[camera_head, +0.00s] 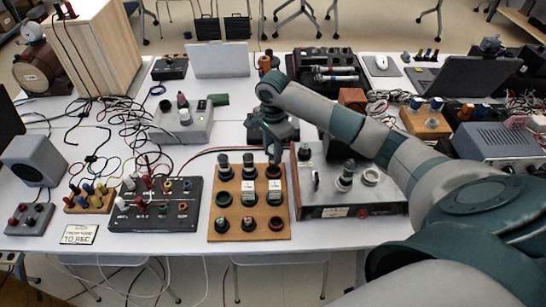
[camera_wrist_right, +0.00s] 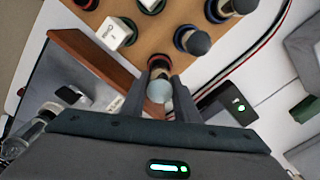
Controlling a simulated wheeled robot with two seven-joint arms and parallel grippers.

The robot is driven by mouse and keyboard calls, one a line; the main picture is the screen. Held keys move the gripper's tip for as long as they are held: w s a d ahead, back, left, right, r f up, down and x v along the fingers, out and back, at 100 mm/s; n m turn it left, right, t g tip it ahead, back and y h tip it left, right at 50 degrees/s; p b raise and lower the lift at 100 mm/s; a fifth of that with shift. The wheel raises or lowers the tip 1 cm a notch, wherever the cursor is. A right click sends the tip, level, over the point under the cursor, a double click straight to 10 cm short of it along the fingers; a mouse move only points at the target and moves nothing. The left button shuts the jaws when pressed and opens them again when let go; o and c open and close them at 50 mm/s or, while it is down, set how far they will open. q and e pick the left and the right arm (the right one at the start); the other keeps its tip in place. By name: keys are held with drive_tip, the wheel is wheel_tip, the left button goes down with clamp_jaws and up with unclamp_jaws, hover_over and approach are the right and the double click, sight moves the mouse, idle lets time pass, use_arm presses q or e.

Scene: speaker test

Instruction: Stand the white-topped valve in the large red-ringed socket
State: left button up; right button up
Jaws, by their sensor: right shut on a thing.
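My right gripper (camera_head: 275,152) reaches over the far right corner of a wooden socket board (camera_head: 234,236). In the right wrist view its fingers (camera_wrist_right: 158,108) are shut on a valve with a pale rounded top (camera_wrist_right: 159,91), which I take for the white-topped valve. A red ring (camera_wrist_right: 160,62) shows just beyond that top. I cannot tell whether the valve is seated in it or above it. The held valve is mostly hidden in the head view.
Other valves stand on the board, including a dark-topped one (camera_head: 222,160) and a white block-topped one (camera_wrist_right: 113,33). A grey instrument box (camera_head: 325,196) stands close on the right, a black jack panel (camera_head: 155,218) on the left. Cables run behind the board.

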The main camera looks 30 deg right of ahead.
wheel_tip(320, 180, down, 3)
drive_tip(key=shift+r+p, duration=0.15)
drive_tip(key=shift+p, duration=0.25)
drive_tip(key=shift+f+b, duration=0.45)
drive_tip(key=o, duration=1.1)
drive_tip(key=shift+r, duration=0.1)
